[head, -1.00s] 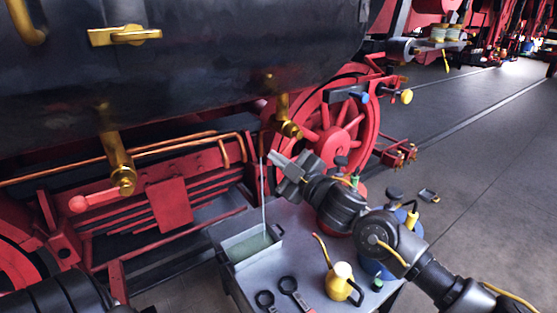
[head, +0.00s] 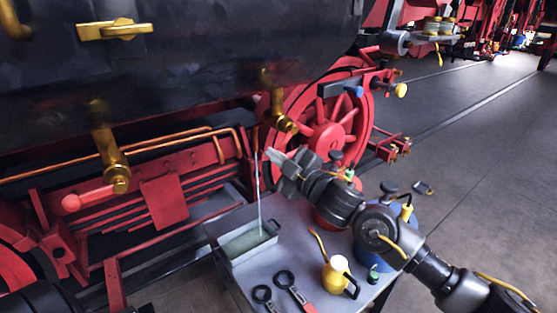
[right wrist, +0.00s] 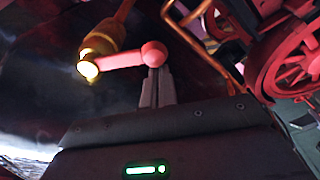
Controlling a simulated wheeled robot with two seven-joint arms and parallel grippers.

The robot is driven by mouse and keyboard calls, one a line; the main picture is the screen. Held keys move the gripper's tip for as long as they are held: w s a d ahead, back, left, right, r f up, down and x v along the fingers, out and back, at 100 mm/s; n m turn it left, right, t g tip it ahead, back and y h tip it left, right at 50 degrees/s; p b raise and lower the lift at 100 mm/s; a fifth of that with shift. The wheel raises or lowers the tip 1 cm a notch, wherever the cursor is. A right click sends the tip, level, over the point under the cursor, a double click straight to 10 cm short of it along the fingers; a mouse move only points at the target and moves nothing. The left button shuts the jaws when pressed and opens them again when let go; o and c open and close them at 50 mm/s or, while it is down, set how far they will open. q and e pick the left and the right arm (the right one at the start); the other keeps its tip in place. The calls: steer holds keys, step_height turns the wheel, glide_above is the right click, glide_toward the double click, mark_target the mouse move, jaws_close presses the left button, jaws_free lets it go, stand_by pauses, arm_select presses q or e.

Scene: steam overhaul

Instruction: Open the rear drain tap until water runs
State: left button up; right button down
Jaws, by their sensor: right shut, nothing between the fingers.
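A brass drain tap (head: 280,118) hangs under the black boiler near the red wheel. A thin stream of water (head: 258,190) falls close beside it into a grey pan (head: 227,254) holding pale liquid. A second brass tap (head: 113,165) with a red lever (head: 85,197) hangs further left. My right gripper (head: 271,155) is shut and empty, just right of the stream and below the right tap. In the right wrist view, a red lever ball (right wrist: 154,53) on a brass tap (right wrist: 97,52) appears just above my fingertips (right wrist: 157,82); contact cannot be told. My left gripper is out of view.
The pan stands on a grey table (head: 321,267) with ring-handled tools (head: 285,281) and a yellow oil can (head: 338,276). A red container (head: 329,215) and a blue container (head: 369,242) stand close to my right arm. Open floor lies to the right.

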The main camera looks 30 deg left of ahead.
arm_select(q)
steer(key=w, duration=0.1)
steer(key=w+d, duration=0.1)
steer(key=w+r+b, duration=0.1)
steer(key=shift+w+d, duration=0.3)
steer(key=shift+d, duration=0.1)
arm_select(e)
steer(key=v, duration=1)
steer(key=shift+d, duration=0.35)
steer(key=shift+s+f, duration=0.1)
